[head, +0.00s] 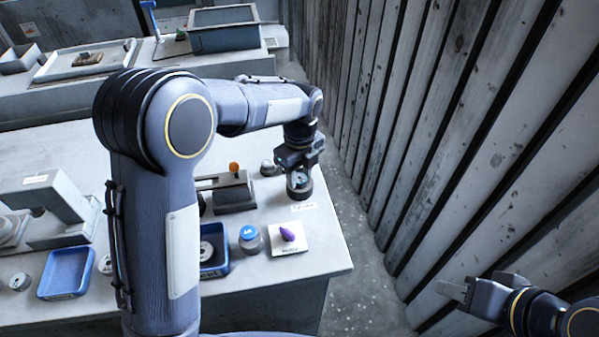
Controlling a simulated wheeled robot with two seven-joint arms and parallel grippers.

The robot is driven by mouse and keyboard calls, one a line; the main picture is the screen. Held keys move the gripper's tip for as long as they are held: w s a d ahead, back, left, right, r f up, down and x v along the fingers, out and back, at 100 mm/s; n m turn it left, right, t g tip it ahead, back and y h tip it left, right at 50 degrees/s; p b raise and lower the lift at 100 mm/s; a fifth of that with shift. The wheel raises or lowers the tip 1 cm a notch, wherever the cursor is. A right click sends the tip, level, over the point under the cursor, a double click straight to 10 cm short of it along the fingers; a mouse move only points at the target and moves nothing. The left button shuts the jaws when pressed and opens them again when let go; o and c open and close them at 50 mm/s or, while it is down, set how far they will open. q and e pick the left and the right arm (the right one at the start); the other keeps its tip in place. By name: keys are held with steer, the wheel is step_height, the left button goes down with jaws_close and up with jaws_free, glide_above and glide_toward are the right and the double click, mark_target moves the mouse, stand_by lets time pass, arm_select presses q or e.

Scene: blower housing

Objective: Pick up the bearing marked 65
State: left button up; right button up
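My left gripper (299,172) points down at the right end of the near table, over a dark round part (300,192) with a small label (303,207) in front of it. I cannot tell whether the fingers touch the part or are shut on it. No marking 65 is legible. A round, bearing-like part (206,250) lies in a blue tray (214,270), partly hidden by my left arm. My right gripper (455,290) is at the lower right, off the table and apart from everything on it; its finger gap is unclear.
A jar with a blue lid (250,239) and a purple object (288,234) on a white card stand near the front edge. A grey block fixture (234,195), a metal ball (268,168) and an empty-looking blue tray (66,272) are also there. A plank wall (470,130) bounds the right.

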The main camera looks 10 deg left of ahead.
mark_target(300, 178)
arm_select(q)
steer(key=c, duration=0.4)
steer(key=shift+c, duration=0.4)
steer(key=shift+r, duration=0.15)
steer(key=shift+r+p, duration=2.55)
steer(key=shift+r, duration=0.3)
